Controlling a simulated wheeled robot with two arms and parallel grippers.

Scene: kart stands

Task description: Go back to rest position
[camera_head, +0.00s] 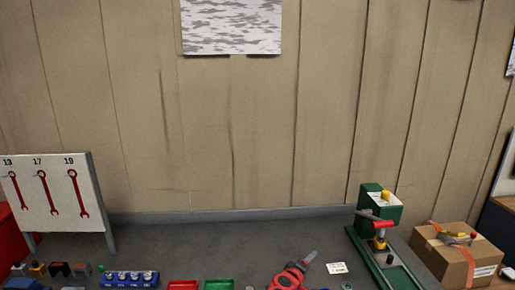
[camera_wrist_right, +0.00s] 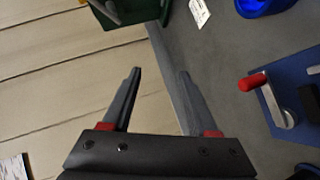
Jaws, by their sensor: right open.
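My right gripper shows in the right wrist view (camera_wrist_right: 160,72). Its two grey fingers with red bases stand apart, with nothing between them. They point over the grey surface and the panelled wall. No fingertip touches anything that I can make out. I cannot clearly make out the right gripper in the head view. My left gripper is in neither view.
In the head view, a green press (camera_head: 378,235) stands beside a cardboard box (camera_head: 455,256) at right. A wrench board (camera_head: 52,192) stands at left. A red tool (camera_head: 290,276) lies front centre. In the wrist view, a blue fixture (camera_wrist_right: 283,75) is at right.

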